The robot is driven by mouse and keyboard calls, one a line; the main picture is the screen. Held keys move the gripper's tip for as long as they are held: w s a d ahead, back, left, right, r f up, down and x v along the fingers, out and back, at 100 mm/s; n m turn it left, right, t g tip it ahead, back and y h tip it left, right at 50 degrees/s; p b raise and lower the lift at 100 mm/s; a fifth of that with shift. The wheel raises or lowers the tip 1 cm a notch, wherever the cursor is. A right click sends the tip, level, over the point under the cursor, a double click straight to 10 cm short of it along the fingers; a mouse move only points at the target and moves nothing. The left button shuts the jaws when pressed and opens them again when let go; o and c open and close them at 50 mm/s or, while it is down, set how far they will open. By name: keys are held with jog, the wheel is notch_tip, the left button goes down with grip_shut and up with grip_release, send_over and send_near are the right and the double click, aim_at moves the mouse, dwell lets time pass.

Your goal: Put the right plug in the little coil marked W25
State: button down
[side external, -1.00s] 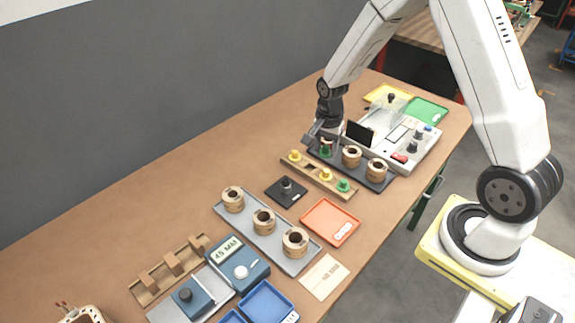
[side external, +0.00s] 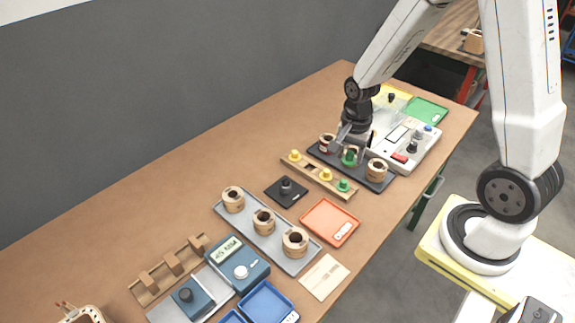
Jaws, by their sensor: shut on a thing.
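My gripper (side external: 348,152) is shut on a green plug (side external: 349,159), above the black tray (side external: 356,177). The tray carries three small wooden coils: a left one (side external: 326,141), a middle one mostly hidden behind my gripper, and a right one (side external: 376,169). The plug is at the middle coil; I cannot tell whether it touches it. The coil markings are too small to read. The wooden plug rack (side external: 316,177) in front holds a yellow plug (side external: 295,155), another yellow plug (side external: 326,174) and a green plug (side external: 343,185), with a gap between the yellow ones.
A grey tray (side external: 250,231) with three larger coils lies nearer the camera. A black block with a knob (side external: 286,190) and an orange tray (side external: 330,222) sit between. A grey control unit (side external: 404,143) stands behind the black tray. The table's back left is clear.

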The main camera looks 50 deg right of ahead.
dwell(0.4)
jog(key=w+a+f+n, duration=0.25)
jog(key=w+a, duration=0.35)
jog(key=a, duration=0.3)
jog(key=n, duration=0.4)
send_near(263, 209)
jog(key=s+a+f, duration=0.1)
jog(key=s+a, duration=0.1)
jog(key=shift+w+d+m, duration=0.15)
jog(key=shift+d+m, duration=0.1)
jog(key=shift+f, duration=0.2)
jog(key=shift+f, duration=2)
jog(key=shift+f, duration=0.95)
grip_release()
